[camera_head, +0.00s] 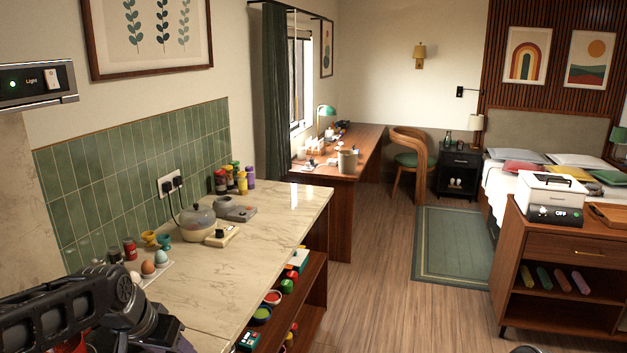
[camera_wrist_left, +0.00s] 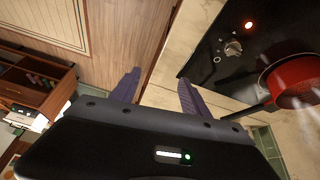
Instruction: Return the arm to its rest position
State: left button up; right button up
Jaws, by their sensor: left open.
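My left arm (camera_head: 110,303) shows black and bulky at the lower left of the head view, over the near end of the marble counter (camera_head: 195,297). In the left wrist view my left gripper (camera_wrist_left: 158,88) has its two purple fingers spread apart with nothing between them. Wooden floor and the counter's edge show beyond the fingers. My right gripper is not in view.
A red pan (camera_wrist_left: 292,82) stands on the black hob (camera_wrist_left: 225,60), right of the fingers in the wrist view. The floor (camera_head: 375,310) right of the counter is clear.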

pick_arm(q)
jog(key=s+d+f+n+h+b, duration=0.15)
jog(key=d+f, duration=0.25)
jog(key=f, duration=0.6)
jog(key=s+d+f+n+b, duration=0.15)
jog(key=d+f, duration=0.35)
jog(key=f, duration=0.5)
jog(key=s+d+f+h+b, duration=0.15)
jog(key=d+f, duration=0.25)
jog(key=f, duration=0.6)
jog(key=s+d+f+g+b, duration=0.2)
jog(key=s+d+f, duration=0.1)
jog(key=s+f, duration=0.6)
jog(key=s+d+f+g+b, duration=0.2)
jog(key=s+d+f, duration=0.2)
jog(key=s+f, duration=0.4)
jog(key=s, duration=0.3)
jog(key=shift+s+d+f+n+b, duration=0.15)
jog(key=shift+s+f+n+b, duration=0.15)
jog(key=shift+s+f+b, duration=0.1)
